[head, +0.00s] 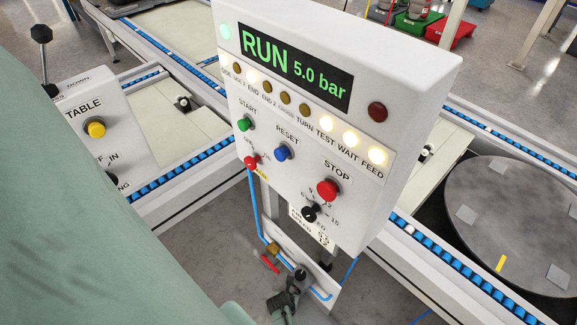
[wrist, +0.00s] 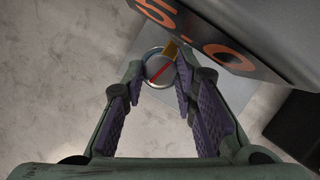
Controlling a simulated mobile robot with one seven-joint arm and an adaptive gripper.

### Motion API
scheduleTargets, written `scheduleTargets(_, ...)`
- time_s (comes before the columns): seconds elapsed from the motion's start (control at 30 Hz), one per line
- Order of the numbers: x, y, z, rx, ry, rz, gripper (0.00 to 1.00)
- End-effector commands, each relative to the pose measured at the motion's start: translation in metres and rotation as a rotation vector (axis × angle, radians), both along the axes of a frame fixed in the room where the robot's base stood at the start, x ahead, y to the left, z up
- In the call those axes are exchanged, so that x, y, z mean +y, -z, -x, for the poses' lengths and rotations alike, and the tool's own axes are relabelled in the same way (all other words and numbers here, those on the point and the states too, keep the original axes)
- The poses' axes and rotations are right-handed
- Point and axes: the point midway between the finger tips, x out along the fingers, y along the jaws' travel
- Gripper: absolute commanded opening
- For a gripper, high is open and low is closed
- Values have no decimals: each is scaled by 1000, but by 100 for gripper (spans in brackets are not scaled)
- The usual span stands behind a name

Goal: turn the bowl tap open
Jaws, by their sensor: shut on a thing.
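In the wrist view a small round silver fitting with a red bar across it, which looks like the bowl tap (wrist: 158,67), sits between my fingertips. My gripper (wrist: 160,80) has purple-padded fingers either side of it and is shut on it. The red bar slants up to the right. In the head view my gripper (head: 284,301) is low under the control box, beside the blue air line. It largely hides the tap there.
The white control box (head: 330,100) reads RUN 5.0 bar and hangs above my gripper. Blue-edged conveyors (head: 190,175) and a grey round turntable (head: 510,220) flank the post.

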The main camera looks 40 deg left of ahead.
Motion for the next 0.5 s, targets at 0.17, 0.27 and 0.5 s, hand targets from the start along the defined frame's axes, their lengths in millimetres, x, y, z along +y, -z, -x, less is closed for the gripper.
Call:
scheduleTargets(0.17, -1, 1, 0, 1, 1, 1, 0)
scheduleTargets(0.27, -1, 1, 0, 1, 2, 1, 27)
scheduleTargets(0.5, 0, 0, 0, 1, 2, 1, 43)
